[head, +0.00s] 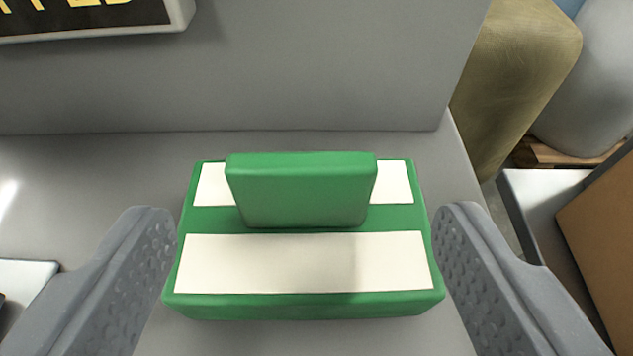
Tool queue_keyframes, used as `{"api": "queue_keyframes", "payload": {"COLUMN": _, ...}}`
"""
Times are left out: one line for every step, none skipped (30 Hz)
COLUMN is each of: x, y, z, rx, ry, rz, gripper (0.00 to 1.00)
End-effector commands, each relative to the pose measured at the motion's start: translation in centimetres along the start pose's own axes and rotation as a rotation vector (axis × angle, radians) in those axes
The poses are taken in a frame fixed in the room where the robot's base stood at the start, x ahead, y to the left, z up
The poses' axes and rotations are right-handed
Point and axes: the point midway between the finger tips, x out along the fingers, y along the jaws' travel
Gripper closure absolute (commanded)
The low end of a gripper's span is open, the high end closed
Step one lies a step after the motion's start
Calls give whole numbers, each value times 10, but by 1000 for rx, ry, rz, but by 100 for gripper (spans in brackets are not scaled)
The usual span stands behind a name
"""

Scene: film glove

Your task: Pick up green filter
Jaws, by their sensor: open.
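The green filter (300,217) is a green block with two white panels on top and a raised green grip block between them. It sits on a grey surface in the middle of the head view. My gripper (307,240) is open, with one grey textured finger to the left of the filter and one to the right. The fingers look close to its sides, but I cannot tell how high they are above the surface. Nothing is held.
The grey surface (60,195) has a grey upright wall (300,75) behind it. A sign (90,18) hangs at the upper left. A white object (25,280) lies at the left. Beyond the right edge are a yellowish rounded object (515,65) and a brown box (605,245).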

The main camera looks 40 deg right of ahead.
Motion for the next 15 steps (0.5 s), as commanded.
{"api": "queue_keyframes", "payload": {"x": 6, "y": 1, "z": 0, "rx": 1, "ry": 0, "rz": 2, "gripper": 29}}
{"api": "queue_keyframes", "payload": {"x": 9, "y": 1, "z": 0, "rx": 1, "ry": 0, "rz": 2, "gripper": 29}}
{"api": "queue_keyframes", "payload": {"x": 11, "y": 0, "z": 0, "rx": 2, "ry": 0, "rz": 1, "gripper": 29}}
{"api": "queue_keyframes", "payload": {"x": 12, "y": 0, "z": 0, "rx": 2, "ry": -1, "rz": 0, "gripper": 29}}
{"api": "queue_keyframes", "payload": {"x": 13, "y": 0, "z": 0, "rx": 2, "ry": -1, "rz": 0, "gripper": 29}}
{"api": "queue_keyframes", "payload": {"x": 14, "y": 0, "z": 0, "rx": 2, "ry": -1, "rz": -1, "gripper": 29}}
{"api": "queue_keyframes", "payload": {"x": 16, "y": 0, "z": 0, "rx": 1, "ry": -1, "rz": -1, "gripper": 29}}
{"api": "queue_keyframes", "payload": {"x": 17, "y": 0, "z": 0, "rx": 2, "ry": -1, "rz": -1, "gripper": 29}}
{"api": "queue_keyframes", "payload": {"x": 19, "y": 0, "z": 0, "rx": 2, "ry": -2, "rz": -1, "gripper": 29}}
{"api": "queue_keyframes", "payload": {"x": 22, "y": 0, "z": 0, "rx": 2, "ry": -1, "rz": -1, "gripper": 29}}
{"api": "queue_keyframes", "payload": {"x": 25, "y": 0, "z": -1, "rx": 2, "ry": -2, "rz": -1, "gripper": 29}}
{"api": "queue_keyframes", "payload": {"x": 29, "y": 0, "z": -1, "rx": 1, "ry": -2, "rz": 0, "gripper": 29}}
{"api": "queue_keyframes", "payload": {"x": 34, "y": 0, "z": -1, "rx": 1, "ry": -2, "rz": 0, "gripper": 29}}
{"api": "queue_keyframes", "payload": {"x": 38, "y": 0, "z": -2, "rx": 1, "ry": -1, "rz": 1, "gripper": 29}}
{"api": "queue_keyframes", "payload": {"x": 44, "y": 1, "z": -2, "rx": 0, "ry": -1, "rz": 1, "gripper": 29}}
